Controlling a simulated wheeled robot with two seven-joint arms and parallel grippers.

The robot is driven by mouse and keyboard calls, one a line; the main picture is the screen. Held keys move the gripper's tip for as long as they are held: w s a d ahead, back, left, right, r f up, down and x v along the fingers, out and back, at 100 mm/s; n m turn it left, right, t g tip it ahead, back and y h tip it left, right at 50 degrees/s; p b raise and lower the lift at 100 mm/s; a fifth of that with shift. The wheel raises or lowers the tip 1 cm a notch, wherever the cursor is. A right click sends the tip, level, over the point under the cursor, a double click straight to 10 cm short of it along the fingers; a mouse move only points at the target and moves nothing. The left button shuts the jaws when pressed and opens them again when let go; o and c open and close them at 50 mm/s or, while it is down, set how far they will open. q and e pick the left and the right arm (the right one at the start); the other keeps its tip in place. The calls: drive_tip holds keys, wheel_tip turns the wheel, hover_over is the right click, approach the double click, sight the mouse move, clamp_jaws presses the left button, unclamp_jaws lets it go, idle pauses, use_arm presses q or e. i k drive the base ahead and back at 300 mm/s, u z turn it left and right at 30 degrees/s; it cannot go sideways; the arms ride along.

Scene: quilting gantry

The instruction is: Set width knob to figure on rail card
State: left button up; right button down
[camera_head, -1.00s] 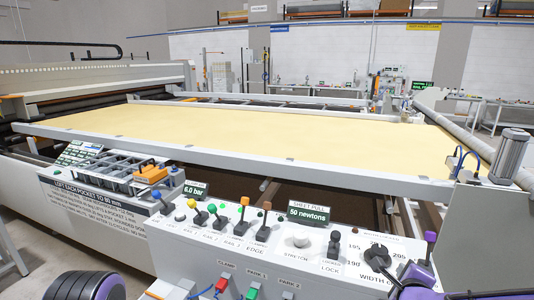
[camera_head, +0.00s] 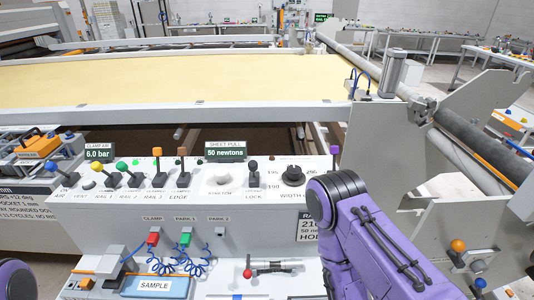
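The width knob (camera_head: 292,173) is a black knob at the right of the grey control panel, with "WIDTH" printed below it. Scale figures 190 and 195 show at its left; where its pointer stands is too small to tell. My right arm stands close in front of it and covers part of the panel to its right. Neither gripper shows; only purple arm parts do.
Left of the knob stand a lock lever (camera_head: 253,173), a stretch knob (camera_head: 222,177) and several colour-topped levers. A purple-topped lever (camera_head: 334,153) stands to its right. A sample tray (camera_head: 155,287) and a red-tipped tool (camera_head: 272,268) lie below. The cream quilt sheet (camera_head: 190,80) spans behind.

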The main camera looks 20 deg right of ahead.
sight(295, 176)
drive_tip(key=z, duration=1.2)
drive_tip(key=i, duration=0.15)
drive_tip(key=u, duration=0.45)
drive_tip(key=k, duration=0.4)
drive_tip(key=z, duration=0.2)
